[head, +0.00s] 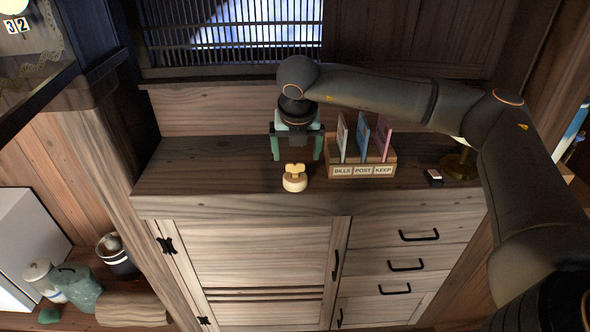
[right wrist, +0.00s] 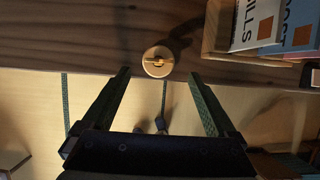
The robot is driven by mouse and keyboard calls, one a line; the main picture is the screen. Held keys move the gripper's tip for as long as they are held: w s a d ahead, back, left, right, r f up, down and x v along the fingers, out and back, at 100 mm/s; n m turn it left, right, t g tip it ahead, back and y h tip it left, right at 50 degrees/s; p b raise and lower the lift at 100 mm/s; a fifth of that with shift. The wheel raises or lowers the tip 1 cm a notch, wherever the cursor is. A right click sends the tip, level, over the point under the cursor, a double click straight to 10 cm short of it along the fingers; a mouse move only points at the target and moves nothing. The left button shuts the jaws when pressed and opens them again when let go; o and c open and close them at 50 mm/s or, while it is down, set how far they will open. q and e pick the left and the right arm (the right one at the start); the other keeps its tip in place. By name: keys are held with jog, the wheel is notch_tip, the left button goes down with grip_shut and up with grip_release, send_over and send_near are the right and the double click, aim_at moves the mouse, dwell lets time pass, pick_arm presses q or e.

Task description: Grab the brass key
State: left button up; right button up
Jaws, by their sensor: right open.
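The brass key (head: 294,169) stands up from a small round pale holder (head: 294,183) on top of the wooden cabinet, close to its front edge. In the right wrist view the key (right wrist: 161,57) shows on the round holder (right wrist: 156,70), centred between my fingers and just beyond their tips. My right gripper (head: 297,157) is open and empty, with its green fingers pointing down above and behind the key in the head view. Whether a fingertip touches the holder cannot be told. My left gripper is not in view.
A wooden letter box (head: 361,170) marked BILLS, POST and KEEP stands close to the right of the key. A small dark-and-white item (head: 433,177) and a brass stand (head: 459,165) are further right. The cabinet top (head: 205,170) is clear on the left.

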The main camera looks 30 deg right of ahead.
aim_at(295, 164)
jog(key=shift+p+x, duration=0.75)
jog(key=shift+x, duration=2)
jog(key=shift+w+r, duration=0.15)
jog(key=c, duration=1.4)
jog(key=shift+c, duration=0.2)
